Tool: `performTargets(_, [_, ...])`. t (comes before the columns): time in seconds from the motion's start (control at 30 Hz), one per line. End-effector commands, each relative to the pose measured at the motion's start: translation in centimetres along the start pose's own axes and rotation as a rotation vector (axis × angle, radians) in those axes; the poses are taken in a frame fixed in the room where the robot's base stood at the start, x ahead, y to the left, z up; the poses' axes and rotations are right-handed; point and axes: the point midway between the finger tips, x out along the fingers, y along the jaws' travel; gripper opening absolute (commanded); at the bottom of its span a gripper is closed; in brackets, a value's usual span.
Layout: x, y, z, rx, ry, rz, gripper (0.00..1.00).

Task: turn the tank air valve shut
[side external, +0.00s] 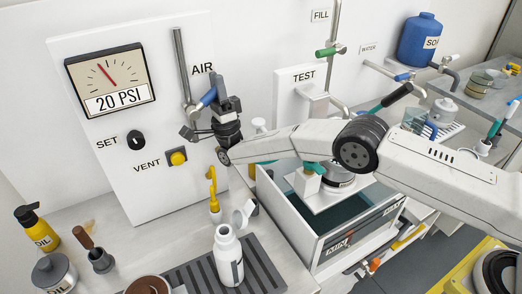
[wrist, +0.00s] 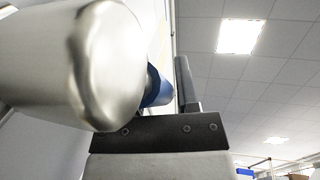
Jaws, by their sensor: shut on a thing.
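The air valve is on a vertical metal pipe (side external: 182,65) on the white panel, below the AIR label. Its blue lever (side external: 208,97) slants up and to the right from the metal valve body (side external: 190,130). My gripper (side external: 218,91) is at the lever and shut on it; the dark jaws hide the lever's upper end. In the wrist view the blue lever (wrist: 157,88) shows partly, beside a dark finger (wrist: 187,85) and behind a large metal cylinder (wrist: 75,65) that hides much of the grip.
The gauge (side external: 110,80) reads 20 PSI. The SET knob (side external: 136,140) and yellow VENT button (side external: 177,157) are left of my gripper. A green-handled valve (side external: 328,52) is right.

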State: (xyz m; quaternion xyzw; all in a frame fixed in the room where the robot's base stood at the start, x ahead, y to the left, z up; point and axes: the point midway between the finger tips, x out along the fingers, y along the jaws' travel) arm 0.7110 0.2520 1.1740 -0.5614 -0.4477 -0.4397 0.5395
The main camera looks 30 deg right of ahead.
Motion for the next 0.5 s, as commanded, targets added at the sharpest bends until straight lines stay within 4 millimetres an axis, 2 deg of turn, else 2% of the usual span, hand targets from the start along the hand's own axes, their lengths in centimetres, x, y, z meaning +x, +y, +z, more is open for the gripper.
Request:
performTargets(0.03, [-1.1,-0.2,0.9,0.007,-0.030,0.012,0.00])
performTargets(0.17, [-3.7,0.2,2.5,-0.017,-0.123,0.073,0.00])
performTargets(0.4, [-10.5,0.6,6.1,-0.132,-0.385,0.218,0.00])
performTargets(0.5, [-12.1,0.3,7.1,-0.218,-0.473,0.254,0.00])
